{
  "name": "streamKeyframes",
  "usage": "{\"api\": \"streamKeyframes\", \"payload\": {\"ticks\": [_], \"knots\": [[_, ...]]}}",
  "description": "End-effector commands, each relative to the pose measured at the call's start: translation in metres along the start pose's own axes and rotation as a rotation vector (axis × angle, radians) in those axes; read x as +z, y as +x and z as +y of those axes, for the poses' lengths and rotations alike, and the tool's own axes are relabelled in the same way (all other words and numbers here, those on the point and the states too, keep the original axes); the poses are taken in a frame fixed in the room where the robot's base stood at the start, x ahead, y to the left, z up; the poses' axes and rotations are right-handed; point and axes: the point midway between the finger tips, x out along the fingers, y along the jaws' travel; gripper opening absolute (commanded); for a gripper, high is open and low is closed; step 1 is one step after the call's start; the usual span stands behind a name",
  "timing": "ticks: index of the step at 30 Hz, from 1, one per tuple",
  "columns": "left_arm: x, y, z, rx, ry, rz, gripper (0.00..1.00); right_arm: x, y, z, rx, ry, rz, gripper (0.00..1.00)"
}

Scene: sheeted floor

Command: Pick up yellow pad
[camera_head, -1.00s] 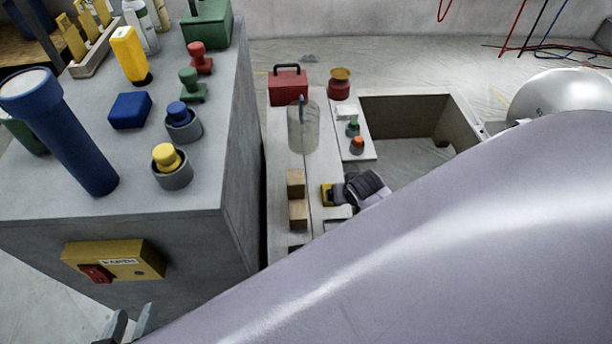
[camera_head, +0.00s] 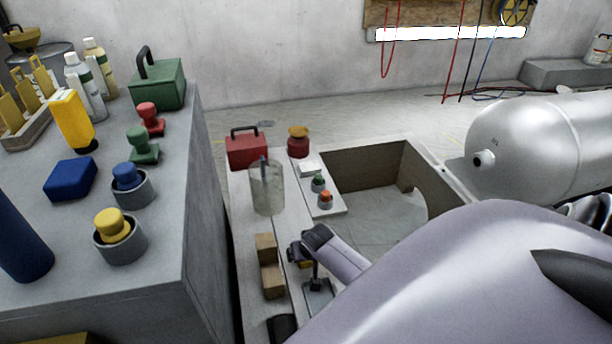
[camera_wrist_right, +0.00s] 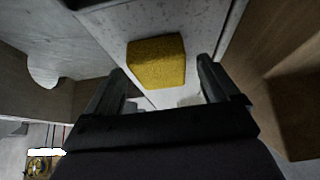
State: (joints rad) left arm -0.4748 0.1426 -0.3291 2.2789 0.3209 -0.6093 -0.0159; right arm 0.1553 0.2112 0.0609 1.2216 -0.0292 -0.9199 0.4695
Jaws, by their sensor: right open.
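The yellow pad (camera_wrist_right: 157,60) is a rough yellow block on a pale surface in the right wrist view, in front of my right gripper (camera_wrist_right: 162,70). The gripper is open, with one finger to each side of the pad in the picture and nothing held. In the head view my right gripper (camera_head: 302,250) is over the narrow bench (camera_head: 250,215), beside wooden blocks. Only a small bit of the pad (camera_head: 306,265) shows there, mostly hidden by the gripper. Whether the fingers touch the pad cannot be told. My left gripper is out of view.
Wooden blocks (camera_head: 269,265) stand just left of the gripper. Behind are a clear cylinder (camera_head: 267,190), a red toolbox (camera_head: 246,150) and a small tray (camera_head: 335,197) with knobs. A grey cabinet (camera_head: 160,260) is at left. An open-topped box (camera_head: 365,165) is at right.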

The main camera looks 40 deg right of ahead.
Motion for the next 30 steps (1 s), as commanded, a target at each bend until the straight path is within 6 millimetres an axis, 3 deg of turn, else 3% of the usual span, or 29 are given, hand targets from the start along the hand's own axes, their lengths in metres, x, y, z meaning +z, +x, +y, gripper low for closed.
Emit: {"api": "streamKeyframes", "payload": {"ticks": [10,15,30], "knots": [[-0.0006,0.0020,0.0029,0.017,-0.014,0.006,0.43,-0.0007,0.0050,-0.0001,-0.001,0.000,0.001,0.85],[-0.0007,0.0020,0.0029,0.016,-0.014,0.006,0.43,-0.0006,0.0049,-0.0001,-0.001,0.000,0.001,0.33],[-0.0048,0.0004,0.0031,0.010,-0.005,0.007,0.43,-0.0044,-0.0013,-0.0003,-0.001,0.000,0.002,0.32]]}}
